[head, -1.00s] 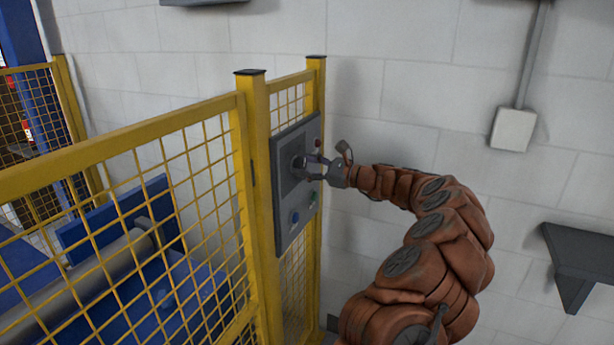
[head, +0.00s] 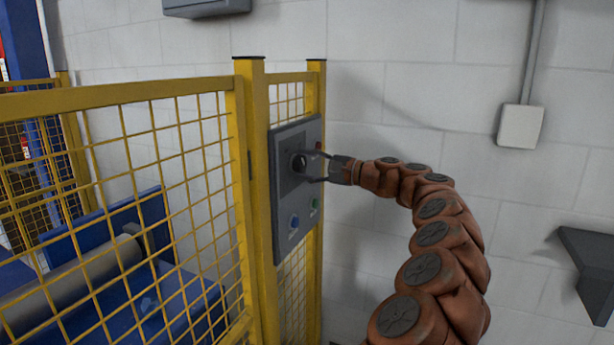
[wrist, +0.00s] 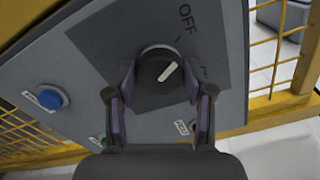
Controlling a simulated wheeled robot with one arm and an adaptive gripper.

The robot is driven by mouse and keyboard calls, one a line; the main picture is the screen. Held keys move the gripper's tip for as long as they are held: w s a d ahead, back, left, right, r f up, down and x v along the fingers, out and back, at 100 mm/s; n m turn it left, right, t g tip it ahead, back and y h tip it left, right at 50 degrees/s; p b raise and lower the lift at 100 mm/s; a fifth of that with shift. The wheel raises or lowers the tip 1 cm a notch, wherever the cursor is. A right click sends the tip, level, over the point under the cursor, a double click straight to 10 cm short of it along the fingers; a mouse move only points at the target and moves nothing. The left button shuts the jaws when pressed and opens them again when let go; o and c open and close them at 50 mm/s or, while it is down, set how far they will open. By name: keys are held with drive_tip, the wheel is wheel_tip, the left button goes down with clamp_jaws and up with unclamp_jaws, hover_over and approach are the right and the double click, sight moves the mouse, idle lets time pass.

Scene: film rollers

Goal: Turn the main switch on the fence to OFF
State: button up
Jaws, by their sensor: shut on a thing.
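The main switch is a round black knob (wrist: 150,66) with a white pointer line, on a dark square plate of the grey control panel (head: 282,212). The word OFF (wrist: 187,18) is printed beyond the knob, up and to the right in the wrist view. The white line slants up and right, roughly toward OFF but a little to its right. My gripper (wrist: 159,72) is shut on the knob, one finger on each side. In the head view my gripper (head: 306,166) reaches the panel from the right. The knob (head: 298,163) partly shows between the fingers.
Below the knob sit a blue button (head: 295,221) and a green button (head: 315,204). A small red part (head: 318,147) is near the panel's top right. The yellow mesh fence (head: 130,98) carries the panel. A grey shelf (head: 592,250) juts from the wall at right.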

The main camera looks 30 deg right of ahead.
drive_tip(key=shift+n+b, duration=0.45)
drive_tip(key=shift+n, duration=0.15)
drive_tip(key=o, duration=1.2)
drive_tip(key=shift+c, duration=0.2)
drive_tip(key=v, duration=1.2)
